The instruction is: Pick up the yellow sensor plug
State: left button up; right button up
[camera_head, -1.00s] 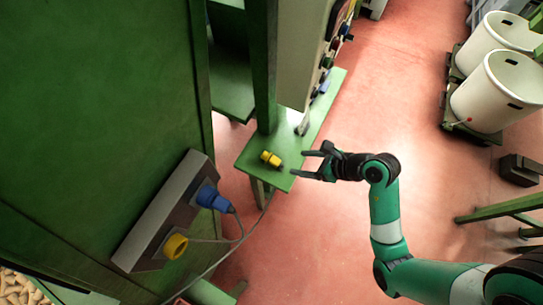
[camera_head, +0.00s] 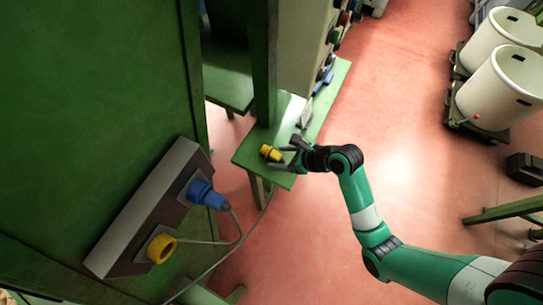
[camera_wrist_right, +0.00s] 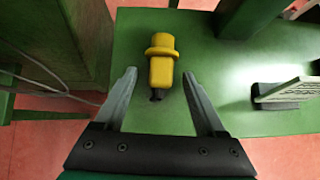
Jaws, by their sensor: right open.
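The yellow sensor plug (camera_head: 270,153) lies on a green shelf (camera_head: 250,150) beside the green machine. In the right wrist view the yellow plug (camera_wrist_right: 160,60) lies ahead, with its narrow dark end toward me. My right gripper (camera_head: 279,156) is open, its fingers pointing left at the plug. In the wrist view the right gripper's (camera_wrist_right: 158,75) two fingertips stand either side of the plug's near end, with gaps on both sides. I cannot tell the gripper's exact height above the shelf. My left gripper is not in view.
A grey socket box (camera_head: 150,215) with a blue plug (camera_head: 207,195) and a yellow socket (camera_head: 161,248) is on the green machine panel (camera_head: 90,110). A cable hangs below it. A green post (camera_head: 264,70) rises behind the shelf.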

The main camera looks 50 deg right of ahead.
aim_at(270, 151)
jog(key=shift+w+f, duration=0.2)
jog(key=shift+w, duration=0.1)
grip_shut()
jog(key=shift+r+p, duration=0.5)
jog(key=shift+r, duration=0.05)
notch_tip(270, 151, up, 3)
jog(key=shift+p, duration=1.15)
jog(key=s+d+r+p, duration=0.6)
jog(key=s+d+r, duration=0.2)
jog(key=s, duration=0.3)
jog(key=shift+d+r, duration=0.35)
jog(key=shift+r, duration=0.15)
